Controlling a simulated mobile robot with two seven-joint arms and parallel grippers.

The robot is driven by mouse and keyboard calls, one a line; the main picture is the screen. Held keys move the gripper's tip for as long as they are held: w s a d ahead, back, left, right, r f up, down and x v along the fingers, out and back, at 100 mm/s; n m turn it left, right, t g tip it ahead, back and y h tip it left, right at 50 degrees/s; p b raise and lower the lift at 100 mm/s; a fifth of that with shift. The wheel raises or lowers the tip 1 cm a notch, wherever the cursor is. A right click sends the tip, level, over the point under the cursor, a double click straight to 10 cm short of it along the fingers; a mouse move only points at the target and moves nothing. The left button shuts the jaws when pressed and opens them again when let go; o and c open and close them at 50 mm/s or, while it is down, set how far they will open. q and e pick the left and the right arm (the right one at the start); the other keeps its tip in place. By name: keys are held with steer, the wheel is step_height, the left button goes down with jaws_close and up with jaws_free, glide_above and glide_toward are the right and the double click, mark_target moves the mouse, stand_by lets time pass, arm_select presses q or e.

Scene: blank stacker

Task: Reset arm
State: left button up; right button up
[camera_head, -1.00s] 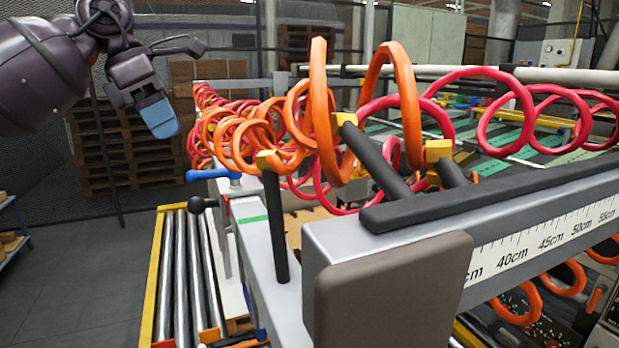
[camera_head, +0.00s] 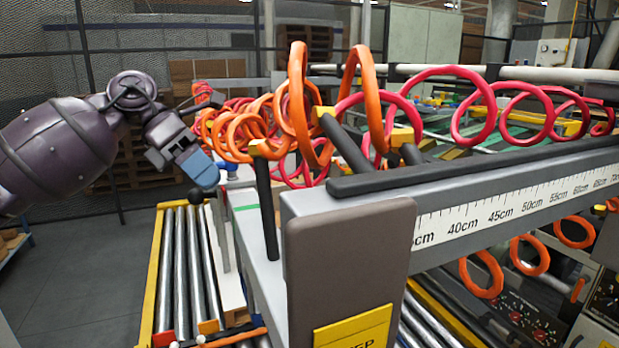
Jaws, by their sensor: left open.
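My left gripper (camera_head: 200,170) is at the left of the head view, on the purple-grey arm that comes in from the left. Its fingers, one with a blue tip, point down and right and are open, with nothing seen between them. It appears in front of the left end of the coiled orange hoses, above the roller conveyor; I cannot tell whether it touches anything. My right gripper is not in view.
A grey machine frame with a ruler scale (camera_head: 520,205) fills the right. Orange coils (camera_head: 298,100) and red coils (camera_head: 470,105) run above it. A roller conveyor (camera_head: 180,270) with yellow edges stands below the gripper. Grey floor (camera_head: 85,280) is clear at left.

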arm_select(q)
steer(key=s+a+f+n+t+h, duration=0.1)
steer(key=a+f+n+t+h, duration=0.1)
steer(key=a+f+n+t, duration=0.5)
steer(key=s+a+f+n+t+h, duration=0.1)
steer(key=s+a+f+n+t, duration=0.15)
steer(key=f+n, duration=0.75)
steer(key=s+a+f+n+t+h, duration=0.15)
steer(key=a+f+n+t, duration=0.35)
steer(key=f, duration=0.5)
steer(key=s+a+f+n+g+y, duration=0.1)
steer(key=s+a+f+n+y, duration=0.6)
steer(key=s+a+f+n, duration=0.3)
steer(key=s+a+f+n+g+y, duration=0.1)
steer(key=s+a+f+n+y, duration=0.6)
steer(key=s+f, duration=0.45)
steer(key=d+f+n, duration=0.2)
steer(key=d+n, duration=0.2)
steer(key=d, duration=0.6)
steer(key=d+f+n+t, duration=0.1)
steer(key=d+n, duration=0.4)
steer(key=d, duration=0.5)
steer(key=shift+s+f, duration=0.35)
steer(key=shift+f, duration=0.1)
steer(key=shift+d+h, duration=0.1)
steer(key=shift+h, duration=0.15)
